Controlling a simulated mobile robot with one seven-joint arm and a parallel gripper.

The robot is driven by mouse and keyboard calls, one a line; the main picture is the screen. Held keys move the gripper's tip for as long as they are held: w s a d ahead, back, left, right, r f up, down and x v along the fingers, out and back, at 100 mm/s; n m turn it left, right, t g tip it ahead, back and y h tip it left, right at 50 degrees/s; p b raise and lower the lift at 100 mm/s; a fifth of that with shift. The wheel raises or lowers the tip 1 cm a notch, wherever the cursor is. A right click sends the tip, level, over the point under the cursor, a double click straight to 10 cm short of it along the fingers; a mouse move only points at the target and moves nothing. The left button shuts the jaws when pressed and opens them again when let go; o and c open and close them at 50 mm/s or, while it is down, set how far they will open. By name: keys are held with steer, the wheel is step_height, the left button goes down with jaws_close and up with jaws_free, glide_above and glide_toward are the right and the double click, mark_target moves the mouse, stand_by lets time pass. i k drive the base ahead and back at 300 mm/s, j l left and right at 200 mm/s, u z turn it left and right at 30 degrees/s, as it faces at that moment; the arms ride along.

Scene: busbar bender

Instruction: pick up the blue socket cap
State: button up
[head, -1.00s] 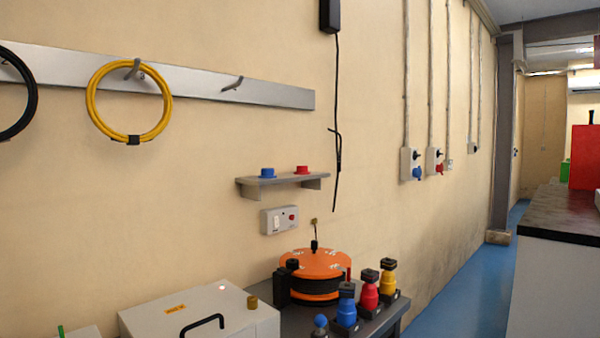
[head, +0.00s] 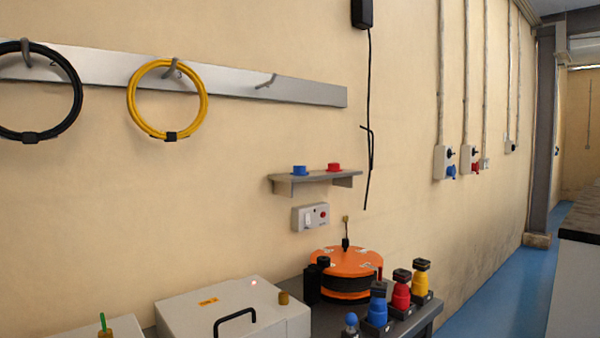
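The blue socket cap (head: 300,170) sits on the left part of a small grey wall shelf (head: 318,177). A similar red cap (head: 334,168) sits to its right on the same shelf, apart from it. Nothing covers the blue cap in the head view. My gripper is not in view.
Below the shelf are a switch box (head: 310,217), an orange reel (head: 346,262) and several coloured connectors, including a blue one (head: 377,305), on a dark bench. A white case (head: 235,318) stands at lower left. Cable coils, one yellow (head: 205,100), hang above. Blue floor (head: 490,300) is open at right.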

mark_target(298, 170)
steer(key=i+l+u, duration=0.15)
steer(key=l, duration=0.25)
steer(key=i+l+u, duration=0.2)
steer(key=l, duration=0.2)
steer(key=l+u, duration=0.15)
steer(key=l, duration=0.25)
steer(key=i+l+u, duration=0.2)
steer(key=l, duration=0.25)
steer(key=k, duration=0.1)
